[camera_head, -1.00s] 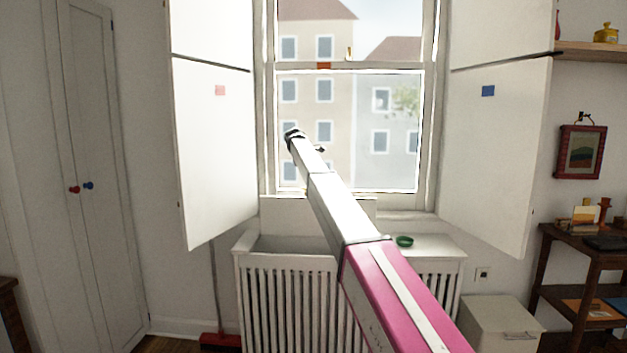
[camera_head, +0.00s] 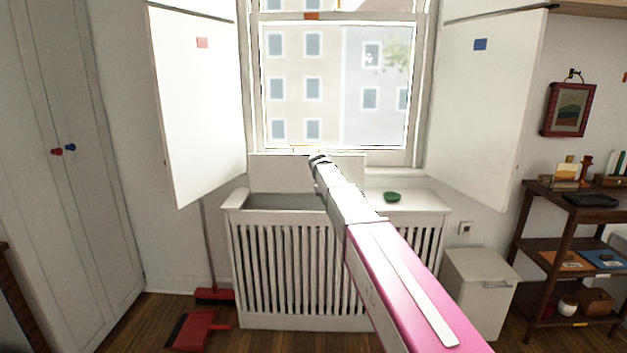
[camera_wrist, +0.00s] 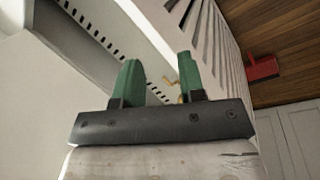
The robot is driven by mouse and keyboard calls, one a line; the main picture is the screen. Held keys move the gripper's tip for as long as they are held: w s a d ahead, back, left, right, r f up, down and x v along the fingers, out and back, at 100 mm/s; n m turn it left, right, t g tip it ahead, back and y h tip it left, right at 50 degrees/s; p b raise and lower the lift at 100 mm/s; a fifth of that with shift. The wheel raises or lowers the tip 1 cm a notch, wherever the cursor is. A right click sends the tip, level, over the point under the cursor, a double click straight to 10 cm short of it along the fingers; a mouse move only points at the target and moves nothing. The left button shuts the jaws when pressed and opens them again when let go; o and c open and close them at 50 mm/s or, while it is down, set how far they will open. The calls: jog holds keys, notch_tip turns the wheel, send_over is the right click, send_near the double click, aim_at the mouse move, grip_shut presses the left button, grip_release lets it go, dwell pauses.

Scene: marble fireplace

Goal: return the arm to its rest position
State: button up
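My gripper (camera_wrist: 158,82) shows in the wrist view with its two green fingers apart and nothing between them. In the head view my arm reaches forward from the lower right, and its dark end (camera_head: 319,160) is in front of the window sill, above the white slatted radiator cover (camera_head: 290,325). In the wrist view the cover's slats and open top lie beyond the fingers. The fingers themselves are too small to make out in the head view.
A green bowl (camera_head: 392,197) sits on the cover's right top. Open white shutters (camera_head: 200,110) flank the window. A red dustpan (camera_head: 195,328) and broom (camera_head: 214,294) are at floor left. A white bin (camera_head: 478,285) and dark shelf (camera_head: 530,250) stand right.

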jog(key=s+d+f+m+y, duration=0.1)
jog(key=s+d+f+m, duration=0.2)
jog(key=s+f, duration=0.4)
jog(key=s+d+f+m+g+y, duration=0.1)
jog(key=s+d+f+m, duration=0.3)
jog(key=s, duration=1.5)
jog(key=s+d+f+m+y, duration=0.1)
jog(key=s+d+f+m, duration=0.3)
jog(key=s+f, duration=0.7)
jog(key=s+d, duration=0.1)
jog(key=s, duration=0.1)
jog(key=shift+s+d+g, duration=0.25)
jog(key=shift+s+g, duration=0.05)
jog(key=shift+s, duration=0.1)
